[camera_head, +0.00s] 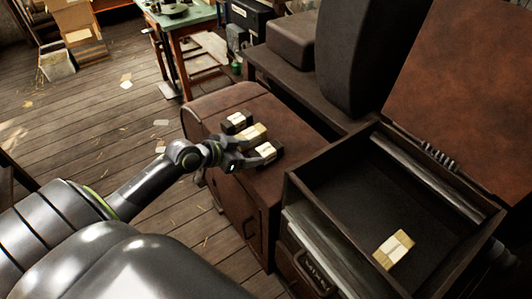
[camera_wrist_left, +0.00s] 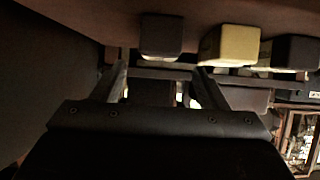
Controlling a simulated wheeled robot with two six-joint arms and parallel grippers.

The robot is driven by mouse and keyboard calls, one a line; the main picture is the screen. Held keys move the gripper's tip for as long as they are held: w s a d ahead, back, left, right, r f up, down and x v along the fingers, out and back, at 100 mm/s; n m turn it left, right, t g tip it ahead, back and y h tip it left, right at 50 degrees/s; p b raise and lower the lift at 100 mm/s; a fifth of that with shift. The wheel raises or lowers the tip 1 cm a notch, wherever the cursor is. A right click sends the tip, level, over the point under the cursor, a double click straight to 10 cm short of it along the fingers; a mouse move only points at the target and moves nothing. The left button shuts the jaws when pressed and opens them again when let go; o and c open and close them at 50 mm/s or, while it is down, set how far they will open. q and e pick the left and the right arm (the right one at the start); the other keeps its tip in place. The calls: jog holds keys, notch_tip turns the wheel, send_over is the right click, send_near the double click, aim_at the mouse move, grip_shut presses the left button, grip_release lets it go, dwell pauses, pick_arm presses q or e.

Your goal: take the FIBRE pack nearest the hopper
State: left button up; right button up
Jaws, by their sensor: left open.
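Three small packs sit in a row on the brown leather-like top. One is a dark pack with a pale label (camera_head: 237,122), the middle one is a yellowish pack (camera_head: 252,134), and one is a dark pack with a pale band (camera_head: 267,152). Their print is too small to read. My left gripper (camera_head: 243,153) is open and empty, close beside the row. In the left wrist view, a dark pack (camera_wrist_left: 161,36) is ahead of the open fingers (camera_wrist_left: 163,85), with the yellow pack (camera_wrist_left: 230,45) and another dark pack (camera_wrist_left: 290,50) to its right.
An open dark box (camera_head: 345,176) at right holds one yellowish pack (camera_head: 393,249); its brown lid (camera_head: 470,70) stands raised. A tall dark block (camera_head: 353,60) stands behind. A green-topped table (camera_head: 183,16) is at the back. The top's left part is clear.

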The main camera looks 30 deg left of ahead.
aim_at(263, 151)
pick_arm(q)
jog(key=shift+w+d+f+p, duration=0.15)
jog(key=shift+w+p, duration=0.15)
jog(key=shift+w, duration=0.15)
jog(key=p+x, duration=0.1)
jog(key=x, duration=0.2)
jog(key=shift+w+d+f, duration=0.25)
jog(key=shift+w+f, duration=0.15)
jog(key=shift+w, duration=0.1)
jog(key=shift+c, duration=0.4)
